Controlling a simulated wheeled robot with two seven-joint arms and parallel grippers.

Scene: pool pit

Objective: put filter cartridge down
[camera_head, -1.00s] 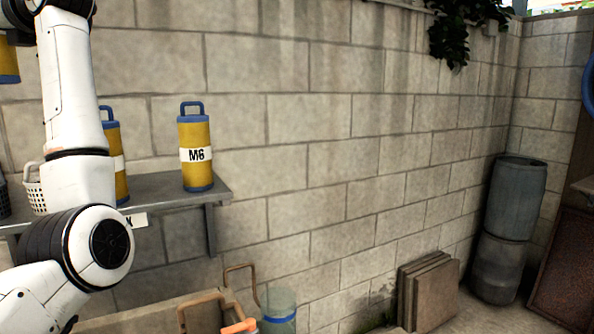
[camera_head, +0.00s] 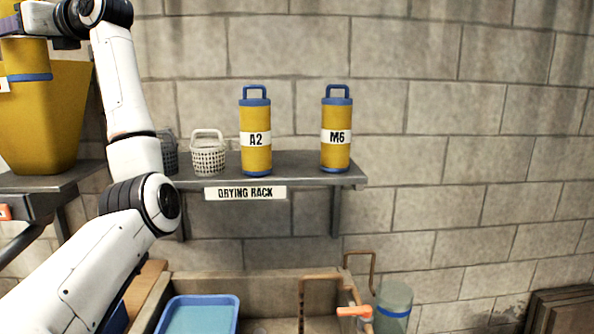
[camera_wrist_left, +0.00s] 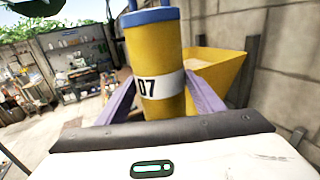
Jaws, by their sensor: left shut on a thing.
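My left gripper (camera_wrist_left: 162,97) has purple fingers and is shut on a yellow filter cartridge (camera_wrist_left: 155,55) with a blue cap and a white label that reads 07. The cartridge is roughly upright in the left wrist view. In the head view the held cartridge (camera_head: 24,58) is at the upper left edge, partly cut off. It is in front of a yellow hopper (camera_head: 62,125). The drying rack shelf (camera_head: 300,168) is to the right, with yellow cartridges A2 (camera_head: 256,150) and M6 (camera_head: 336,150) upright on it. My right gripper is not in view.
Two small baskets, one light (camera_head: 208,158), stand on the rack's left part. Below are a blue tray (camera_head: 200,315), a tap with an orange handle (camera_head: 354,312) and a clear cylinder (camera_head: 393,305). There is a small free strip between A2 and M6.

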